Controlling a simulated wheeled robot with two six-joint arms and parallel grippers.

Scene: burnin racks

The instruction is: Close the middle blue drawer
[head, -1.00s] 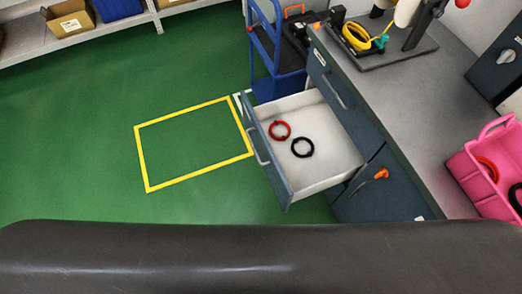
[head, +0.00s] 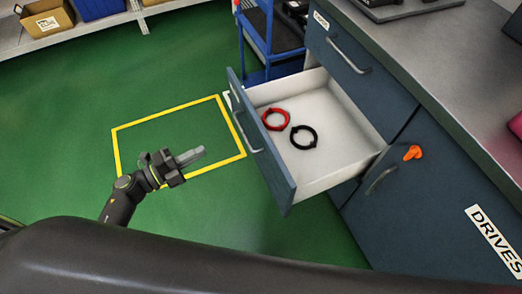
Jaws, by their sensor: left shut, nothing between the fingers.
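The middle blue drawer (head: 262,150) stands pulled out from the blue cabinet (head: 455,170), with a grey bar handle on its front. Its white inside holds a red ring (head: 275,119) and a black ring (head: 303,137). My left gripper (head: 201,153) is in the lower left of the head view, shut and empty. It appears over the green floor, to the left of the drawer front and apart from it. My right gripper is not in view.
A closed drawer (head: 355,65) sits above the open one. A door with an orange latch (head: 412,153) and a DRIVES label is to the right. A blue trolley (head: 272,35) stands behind the drawer. Open green floor (head: 60,165) with a yellow outline lies left.

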